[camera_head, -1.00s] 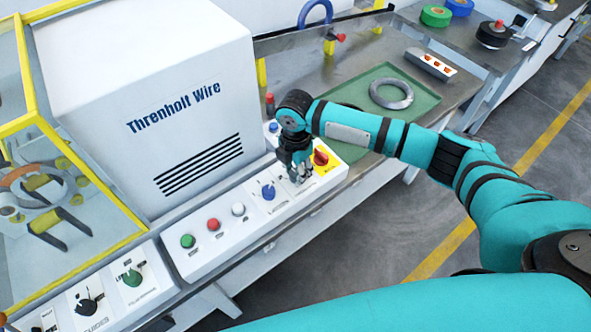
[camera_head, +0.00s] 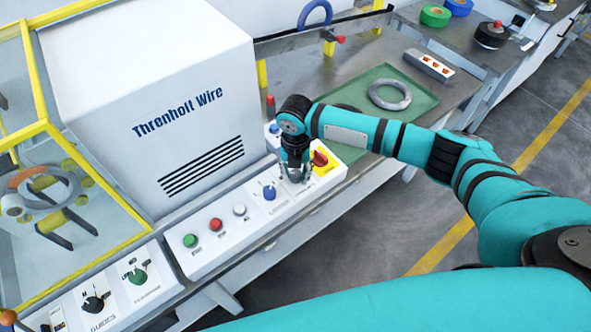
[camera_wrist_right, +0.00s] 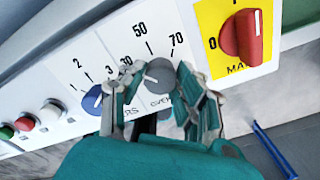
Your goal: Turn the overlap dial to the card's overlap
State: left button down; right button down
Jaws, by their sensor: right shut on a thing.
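The overlap dial (camera_wrist_right: 158,76) is a grey knob with a white pointer mark, on the white sloped panel. The numbers 30, 50 and 70 stand around it; the mark lies on its left side, roughly toward 30. My right gripper (camera_wrist_right: 160,97) is shut on the dial, one finger at each side, and partly covers the label below. In the head view my right gripper (camera_head: 294,176) hides most of the dial. I cannot make out the card. My left gripper is not in view.
A blue dial (camera_wrist_right: 92,99) sits close left of the gripper, and a red main switch (camera_wrist_right: 242,37) on yellow close right. White, red (camera_head: 215,224) and green (camera_head: 190,240) buttons lie further left. A green tray (camera_head: 420,103) holds a grey coil (camera_head: 390,95) behind my arm.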

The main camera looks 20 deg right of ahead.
aim_at(296, 174)
jog(key=shift+n, duration=1.7)
jog(key=c, duration=0.9)
grip_release()
jog(key=shift+c, duration=0.2)
jog(key=shift+r, duration=0.1)
notch_tip(296, 174, up, 12)
